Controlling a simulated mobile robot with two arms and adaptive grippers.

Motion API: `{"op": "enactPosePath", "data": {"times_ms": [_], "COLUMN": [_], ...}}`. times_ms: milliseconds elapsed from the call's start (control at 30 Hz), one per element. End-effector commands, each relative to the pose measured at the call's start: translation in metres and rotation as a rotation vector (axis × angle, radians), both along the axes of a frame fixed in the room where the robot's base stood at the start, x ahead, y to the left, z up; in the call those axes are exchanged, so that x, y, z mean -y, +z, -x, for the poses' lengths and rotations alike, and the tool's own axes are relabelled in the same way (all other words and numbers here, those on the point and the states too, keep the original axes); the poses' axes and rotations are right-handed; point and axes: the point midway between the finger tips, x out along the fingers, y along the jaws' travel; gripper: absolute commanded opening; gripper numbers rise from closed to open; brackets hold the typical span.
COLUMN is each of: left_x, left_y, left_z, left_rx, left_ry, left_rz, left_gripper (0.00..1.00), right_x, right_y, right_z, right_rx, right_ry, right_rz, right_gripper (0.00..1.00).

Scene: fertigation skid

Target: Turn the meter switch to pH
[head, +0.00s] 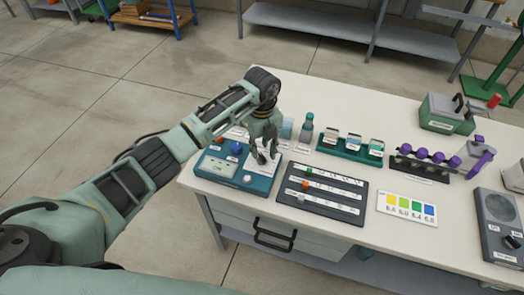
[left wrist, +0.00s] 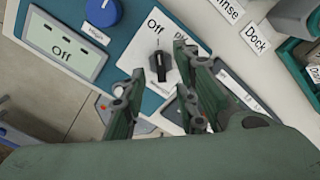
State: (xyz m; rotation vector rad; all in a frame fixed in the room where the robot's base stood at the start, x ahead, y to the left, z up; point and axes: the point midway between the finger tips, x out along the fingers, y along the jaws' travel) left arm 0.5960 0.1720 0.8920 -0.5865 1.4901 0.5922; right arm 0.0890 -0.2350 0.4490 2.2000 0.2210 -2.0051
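The meter (head: 222,170) is a blue and white box at the near left corner of the bench. The switch looks turned toward "Off". My left gripper (head: 266,154) is over the switch, pointing down. In the left wrist view its fingers are apart, one on each side of the switch; I cannot tell whether they touch it. My right gripper is not in view.
A blue knob (left wrist: 103,11) sits left of the switch on the meter. A dark slotted board (head: 322,193) lies close on the right. A colour chart (head: 407,208), a green rack (head: 350,150) and a rack of purple-capped items (head: 422,166) stand farther right.

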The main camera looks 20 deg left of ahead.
Motion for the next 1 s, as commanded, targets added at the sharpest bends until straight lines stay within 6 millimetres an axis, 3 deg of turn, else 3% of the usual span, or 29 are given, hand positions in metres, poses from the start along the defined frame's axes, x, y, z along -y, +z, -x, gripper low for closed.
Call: {"op": "enactPosePath", "data": {"times_ms": [200,533,833,1000], "left_x": [0.001,0.001,0.001,0.001], "left_y": [-0.023,-0.028,-0.027,-0.027], "left_z": [0.000,0.000,0.000,0.000], "left_rx": [-0.001,0.001,0.001,0.001], "left_ry": [-0.001,-0.002,-0.002,-0.002], "left_rz": [0.002,0.002,0.003,0.002], "left_gripper": [0.28,0.27,0.01,0.00], "right_x": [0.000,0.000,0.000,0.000], "right_y": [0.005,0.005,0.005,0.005], "right_z": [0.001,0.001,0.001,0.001], "right_rx": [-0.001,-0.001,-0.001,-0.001], "right_ry": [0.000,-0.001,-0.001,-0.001], "right_rz": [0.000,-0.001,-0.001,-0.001], "right_gripper": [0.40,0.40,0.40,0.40]}}
